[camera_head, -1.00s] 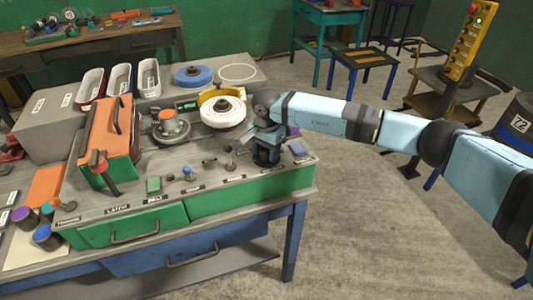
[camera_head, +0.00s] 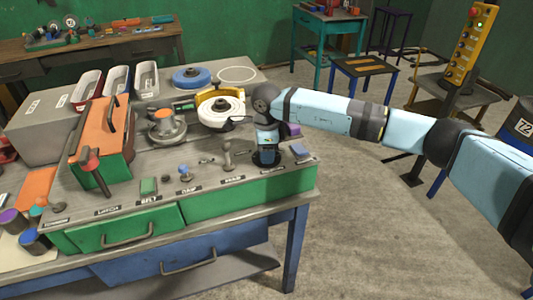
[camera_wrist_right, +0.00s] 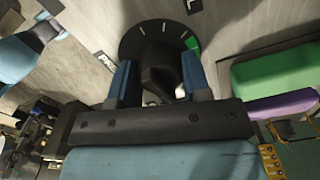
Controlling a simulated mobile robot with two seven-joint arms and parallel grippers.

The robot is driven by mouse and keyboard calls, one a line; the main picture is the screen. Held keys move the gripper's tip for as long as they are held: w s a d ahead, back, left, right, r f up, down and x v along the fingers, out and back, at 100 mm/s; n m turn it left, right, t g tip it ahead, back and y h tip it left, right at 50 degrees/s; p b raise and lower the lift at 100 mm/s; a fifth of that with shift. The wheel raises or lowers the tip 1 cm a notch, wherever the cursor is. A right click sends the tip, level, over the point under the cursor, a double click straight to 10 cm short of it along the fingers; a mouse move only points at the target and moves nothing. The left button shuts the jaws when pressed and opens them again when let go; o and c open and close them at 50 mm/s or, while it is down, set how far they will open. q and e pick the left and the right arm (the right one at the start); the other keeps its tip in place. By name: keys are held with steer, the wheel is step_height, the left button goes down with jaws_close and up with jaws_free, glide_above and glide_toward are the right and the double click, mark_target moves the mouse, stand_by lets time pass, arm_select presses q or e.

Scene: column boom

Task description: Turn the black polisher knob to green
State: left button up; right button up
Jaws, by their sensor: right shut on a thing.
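My right gripper (camera_head: 267,156) points down at the right part of the bench panel. In the right wrist view its two blue fingers (camera_wrist_right: 158,82) are shut on the black knob (camera_wrist_right: 160,72), one finger on each side. The knob stands on a round black dial (camera_wrist_right: 142,36) with white tick marks and a green sector (camera_wrist_right: 192,43) at its right side. The fingers and the knob's own body hide much of the dial, and I cannot tell which mark the knob points to. My left gripper is not in view.
A white polishing wheel (camera_head: 221,112) with a yellow guard stands just behind and left of my right gripper. Small levers (camera_head: 227,155) stand left of it. A purple block (camera_head: 292,130) and a blue pad (camera_head: 301,151) lie close on its right.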

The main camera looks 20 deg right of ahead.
steer(key=shift+m, duration=0.7)
steer(key=o, duration=0.9)
steer(key=shift+o, duration=0.2)
step_height(320, 180, up, 14)
steer(key=b, duration=0.1)
steer(key=shift+f, duration=0.1)
